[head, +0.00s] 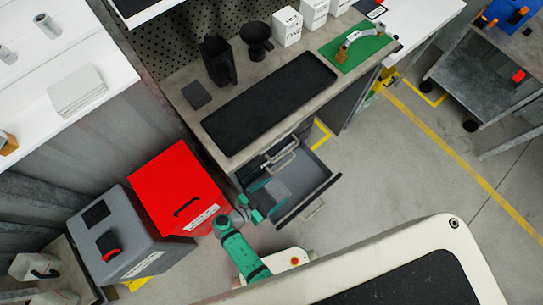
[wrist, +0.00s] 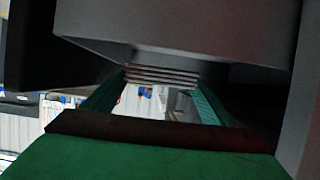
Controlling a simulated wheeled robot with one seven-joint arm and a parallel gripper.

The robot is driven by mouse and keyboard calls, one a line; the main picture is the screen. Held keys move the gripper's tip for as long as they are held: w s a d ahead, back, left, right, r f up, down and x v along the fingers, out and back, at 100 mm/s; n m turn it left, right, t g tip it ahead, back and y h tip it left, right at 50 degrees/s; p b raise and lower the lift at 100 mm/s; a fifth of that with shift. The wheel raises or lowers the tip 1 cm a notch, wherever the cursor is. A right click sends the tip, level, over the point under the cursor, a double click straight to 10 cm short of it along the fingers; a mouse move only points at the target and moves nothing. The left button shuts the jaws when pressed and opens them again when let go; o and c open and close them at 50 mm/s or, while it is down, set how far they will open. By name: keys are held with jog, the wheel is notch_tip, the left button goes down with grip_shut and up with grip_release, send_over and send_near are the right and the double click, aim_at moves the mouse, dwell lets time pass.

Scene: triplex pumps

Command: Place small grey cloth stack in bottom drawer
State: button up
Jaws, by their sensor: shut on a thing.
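An open drawer (head: 308,176) with a grey inside sticks out from the workbench, below other handles; I cannot tell for sure that it is the bottom one. My green arm reaches up to it, and my gripper (head: 264,196) is at the left part of the drawer. In the wrist view the two green fingers of my gripper (wrist: 160,90) are shut on the small grey cloth stack (wrist: 161,77), whose thin layered edges show between the fingertips. A dark grey surface fills the space above it there. The stack is not clear in the head view.
A red box (head: 175,180) and a grey box (head: 140,235) stand left of the drawer. The bench top bears a black mat (head: 270,105) and a green mat (head: 358,50). A pale cloth stack (head: 76,90) lies on the white table at left. Floor right of the drawer is clear.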

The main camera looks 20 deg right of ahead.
aim_at(271, 193)
jog(key=shift+w+a+f, duration=0.4)
jog(key=shift+w+f, duration=0.05)
jog(key=shift+f, duration=0.25)
jog(key=shift+w+f, duration=0.1)
jog(key=shift+f, duration=1.5)
jog(key=shift+f, duration=0.2)
